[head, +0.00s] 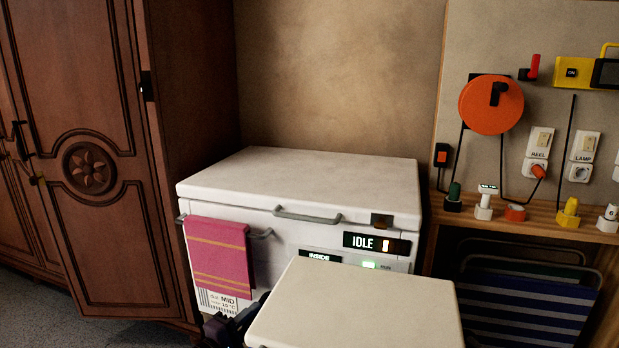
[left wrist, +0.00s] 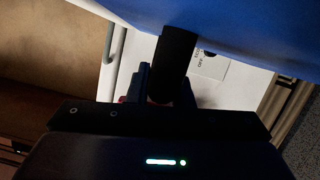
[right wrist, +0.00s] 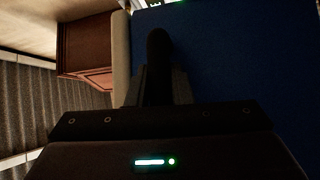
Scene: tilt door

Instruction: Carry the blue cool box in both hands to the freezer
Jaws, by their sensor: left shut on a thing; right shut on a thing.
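The blue cool box shows in the head view by its cream lid (head: 360,305), low in front of the freezer. Its blue side shows in the left wrist view (left wrist: 250,25) and the right wrist view (right wrist: 230,75). The white chest freezer (head: 300,175) stands behind it with its lid down; its display reads IDLE. My left gripper (head: 230,325) is at the box's left side, shut on a dark handle (left wrist: 178,50). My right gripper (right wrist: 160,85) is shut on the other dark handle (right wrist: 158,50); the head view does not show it.
A pink striped towel (head: 218,258) hangs on the freezer's front rail. A carved wooden cabinet (head: 95,170) stands at the left. At the right are a board with an orange reel (head: 490,104), a wooden shelf (head: 530,228) with several plugs, and a folded striped chair (head: 525,310).

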